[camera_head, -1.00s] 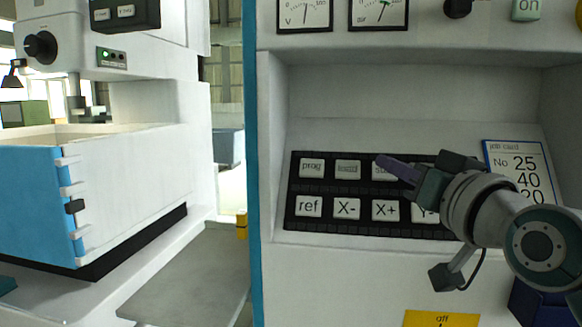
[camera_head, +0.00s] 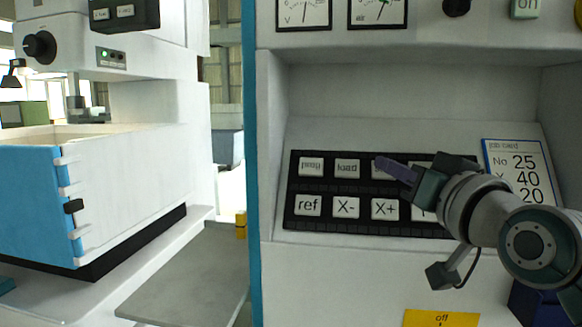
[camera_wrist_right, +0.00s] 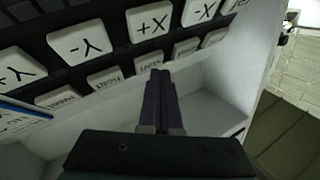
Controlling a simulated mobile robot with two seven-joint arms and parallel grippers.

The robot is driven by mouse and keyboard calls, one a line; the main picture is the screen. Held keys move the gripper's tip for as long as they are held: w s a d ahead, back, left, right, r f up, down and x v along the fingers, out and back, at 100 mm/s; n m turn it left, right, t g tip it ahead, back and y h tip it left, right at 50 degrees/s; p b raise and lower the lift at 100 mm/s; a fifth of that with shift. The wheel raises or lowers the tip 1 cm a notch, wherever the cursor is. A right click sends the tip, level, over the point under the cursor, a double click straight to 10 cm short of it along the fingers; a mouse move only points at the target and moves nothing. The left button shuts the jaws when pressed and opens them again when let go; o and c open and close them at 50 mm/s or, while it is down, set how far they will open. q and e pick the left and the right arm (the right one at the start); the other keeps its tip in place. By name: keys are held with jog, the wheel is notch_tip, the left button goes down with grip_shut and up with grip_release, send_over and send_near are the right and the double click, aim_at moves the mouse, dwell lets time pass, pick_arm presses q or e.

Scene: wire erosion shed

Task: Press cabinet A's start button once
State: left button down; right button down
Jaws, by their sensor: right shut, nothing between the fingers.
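The cabinet (camera_head: 410,265) fills the right half of the head view; I see no letter A on it. Its sloped recess holds a dark key panel (camera_head: 328,186) with pale keys in two rows. The top row begins with the prog key (camera_head: 311,167) and the load key (camera_head: 347,169). My right gripper (camera_head: 383,164) is shut and empty, its purple fingertips over the third top-row key, largely hidden. In the right wrist view the gripper (camera_wrist_right: 159,76) points at a key (camera_wrist_right: 149,67) with small upside-down lettering. I cannot tell whether they touch. My left gripper is out of view.
A job card (camera_head: 518,168) leans right of the keys. A green "on" button (camera_head: 526,8), a dark knob (camera_head: 457,7) and two gauges (camera_head: 377,12) sit above the recess. A yellow "off" label (camera_head: 441,319) is below. A white machine (camera_head: 145,165) stands left.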

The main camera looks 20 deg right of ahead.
jog(key=shift+w+d+f, duration=0.15)
jog(key=shift+w+f, duration=0.1)
jog(key=shift+w, duration=0.05)
dwell(0.6)
jog(key=shift+s+a+r+p, duration=0.3)
jog(key=shift+s+r+p, duration=0.2)
jog(key=shift+p, duration=0.2)
jog(key=shift+s, duration=0.1)
jog(key=s+a+r+p, duration=0.1)
jog(key=p, duration=0.1)
jog(key=s+a+r+p, duration=0.1)
jog(key=s+r+p, duration=0.1)
jog(key=p, duration=0.1)
jog(key=shift+s+a, duration=0.1)
jog(key=shift+s, duration=0.1)
